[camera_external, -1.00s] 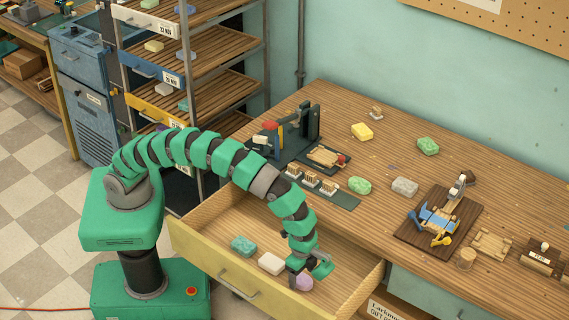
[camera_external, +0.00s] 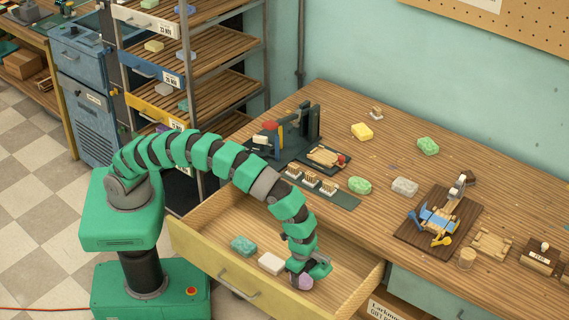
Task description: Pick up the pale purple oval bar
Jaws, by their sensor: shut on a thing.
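The pale purple oval bar (camera_external: 303,282) is inside the open drawer (camera_external: 210,264), near its front right part. My gripper (camera_external: 305,275) reaches down into the drawer from above and is shut on the bar. The fingers hide part of the bar. I cannot tell whether the bar still touches the drawer floor.
A white bar (camera_external: 271,263) and a teal bar (camera_external: 243,245) lie in the drawer to the left of my gripper. The drawer walls surround it. On the bench (camera_external: 385,160) above are a green oval bar (camera_external: 360,185), a grey bar (camera_external: 405,187) and wooden tools.

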